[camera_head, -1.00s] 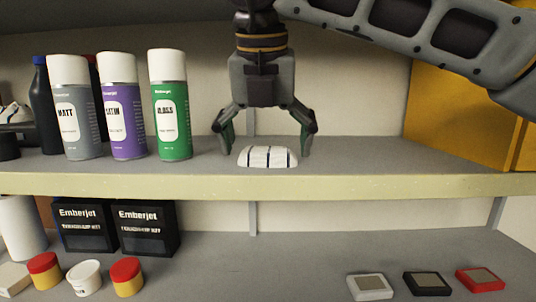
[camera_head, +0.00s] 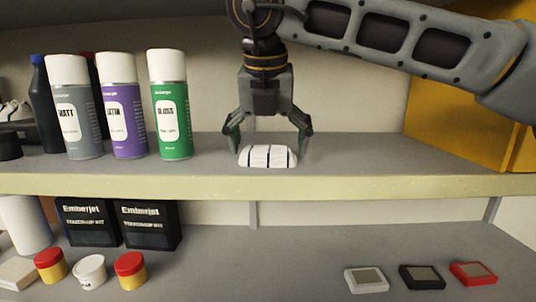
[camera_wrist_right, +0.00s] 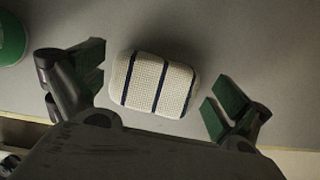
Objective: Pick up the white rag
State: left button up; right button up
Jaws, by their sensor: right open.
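The white rag (camera_head: 267,156) is a folded bundle with dark blue stripes, lying near the front edge of the upper shelf. It also shows in the right wrist view (camera_wrist_right: 152,84), lying between the two fingers and apart from both. My right gripper (camera_head: 268,145) points down over the rag with its fingers open on either side. In the right wrist view my right gripper (camera_wrist_right: 160,92) is open and empty, its green finger pads apart. My left gripper is not in view.
Spray cans in grey (camera_head: 76,107), purple (camera_head: 121,110) and green (camera_head: 170,108) stand left of the rag. A yellow box (camera_head: 465,105) stands at the right. The shelf between rag and box is clear. The lower shelf (camera_head: 270,265) holds jars, dark boxes and small blocks.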

jog(key=c, duration=0.7)
jog(key=shift+r, duration=0.15)
